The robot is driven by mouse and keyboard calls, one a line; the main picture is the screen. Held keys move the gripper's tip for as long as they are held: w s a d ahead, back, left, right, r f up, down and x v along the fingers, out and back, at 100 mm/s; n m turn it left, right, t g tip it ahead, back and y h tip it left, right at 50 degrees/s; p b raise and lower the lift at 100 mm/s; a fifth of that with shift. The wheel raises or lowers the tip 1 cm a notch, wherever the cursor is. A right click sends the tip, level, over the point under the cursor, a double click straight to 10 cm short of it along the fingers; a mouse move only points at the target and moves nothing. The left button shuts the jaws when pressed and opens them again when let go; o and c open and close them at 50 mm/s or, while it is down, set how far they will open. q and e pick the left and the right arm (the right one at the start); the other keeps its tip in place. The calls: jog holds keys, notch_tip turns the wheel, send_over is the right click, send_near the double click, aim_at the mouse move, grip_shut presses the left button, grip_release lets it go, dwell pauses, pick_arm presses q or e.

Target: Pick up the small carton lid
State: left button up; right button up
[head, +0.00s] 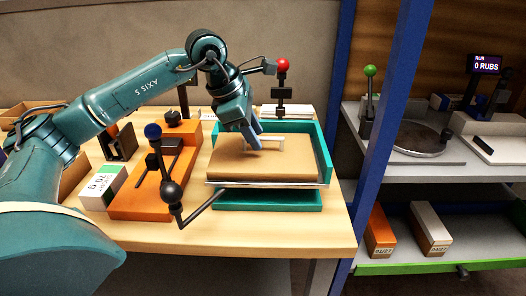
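A flat tan board with a small pale handle, which looks like the carton lid (290,163), lies level in a teal tray-like fixture (325,148) on the wooden table. My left gripper (256,142) reaches down from above, with its blue fingertips at the left end of the handle (276,137). I cannot tell whether the fingers touch or grip the handle, because they overlap it in this view. My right gripper is not in view.
A white and green box (101,188) lies further left. A blue post (372,120) separates the table from shelves (405,165) at right.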

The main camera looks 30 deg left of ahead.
pick_arm(q)
jog(key=shift+c, duration=0.5)
grip_shut()
jog(key=shift+r, duration=0.15)
